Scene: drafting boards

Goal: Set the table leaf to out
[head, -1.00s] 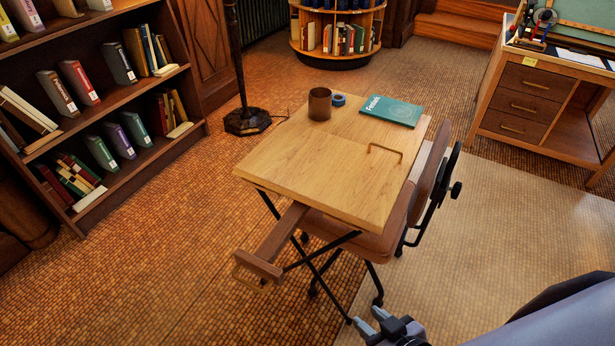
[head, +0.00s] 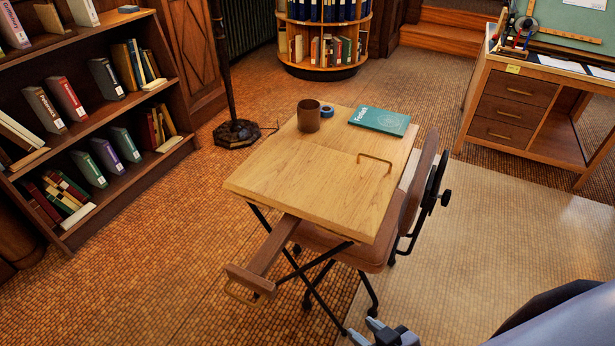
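A small wooden table (head: 292,180) stands in the middle on crossed black legs. A seam crosses its top, and a brass bar handle (head: 376,158) is fixed on the top near the right edge. I cannot tell which part is the leaf. My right gripper (head: 364,331) is at the bottom edge, partly cut off, with its fingers apart and nothing seen between them. It appears below the table in the picture, apart from it. My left gripper is not in view.
A brown cup (head: 308,115), a blue tape roll (head: 326,111) and a teal book (head: 379,121) lie on the table's far part. A chair (head: 415,195) stands close at the right. A bookcase (head: 115,185) is at left, a drawer desk (head: 512,105) at right. Floor at near left is clear.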

